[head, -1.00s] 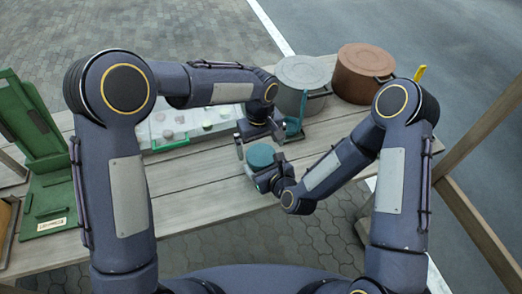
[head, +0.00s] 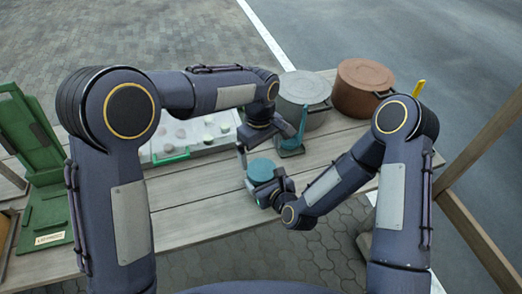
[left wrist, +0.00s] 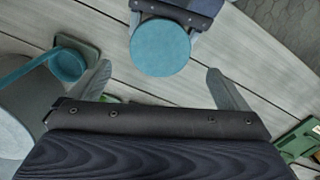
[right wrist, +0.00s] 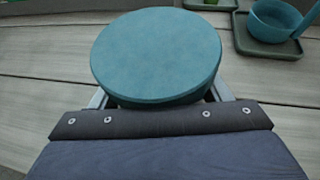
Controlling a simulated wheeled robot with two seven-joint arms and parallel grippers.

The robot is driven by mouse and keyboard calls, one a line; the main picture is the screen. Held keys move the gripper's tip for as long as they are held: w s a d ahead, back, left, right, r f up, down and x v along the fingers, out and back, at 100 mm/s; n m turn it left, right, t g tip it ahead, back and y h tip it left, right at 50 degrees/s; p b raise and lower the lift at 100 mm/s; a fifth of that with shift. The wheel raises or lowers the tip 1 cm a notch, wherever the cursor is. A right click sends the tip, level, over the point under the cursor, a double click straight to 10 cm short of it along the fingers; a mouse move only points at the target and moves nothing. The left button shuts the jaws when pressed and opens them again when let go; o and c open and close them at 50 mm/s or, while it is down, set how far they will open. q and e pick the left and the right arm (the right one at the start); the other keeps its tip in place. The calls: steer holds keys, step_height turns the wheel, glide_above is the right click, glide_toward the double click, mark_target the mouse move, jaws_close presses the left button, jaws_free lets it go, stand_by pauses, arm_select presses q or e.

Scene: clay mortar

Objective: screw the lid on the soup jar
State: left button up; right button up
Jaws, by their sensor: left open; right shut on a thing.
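A round teal lid-like disc (head: 261,169) shows at the front of the table, level and seen from above. It also shows in the left wrist view (left wrist: 160,48) and fills the middle of the right wrist view (right wrist: 157,55). My right gripper (head: 264,184) is shut just beneath this disc, on what appears to be the soup jar; the jar's body is hidden under the disc. Whether the disc is seated or threaded cannot be told. My left gripper (head: 260,147) is open and empty, with the disc ahead of its spread fingers in the left wrist view.
A teal ladle on a dark rest (head: 290,143) stands close behind the left gripper. A grey pot (head: 305,95) and a brown pot (head: 360,90) stand behind. A pale tray with a green handle (head: 172,157) and a green stand (head: 45,205) are left. Bare planks (head: 195,200) lie in front.

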mark_target(261, 169)
arm_select(q)
step_height(261, 169, down, 8)
steer(key=shift+s+f, duration=0.1)
steer(key=shift+s, duration=0.05)
stand_by(0.3)
steer(key=c, duration=1)
steer(key=m, duration=0.3)
steer(key=shift+m, duration=0.3)
steer(key=o, duration=1.1)
steer(key=shift+c, duration=0.2)
steer(key=shift+r, duration=0.2)
steer(key=shift+r, duration=2.15)
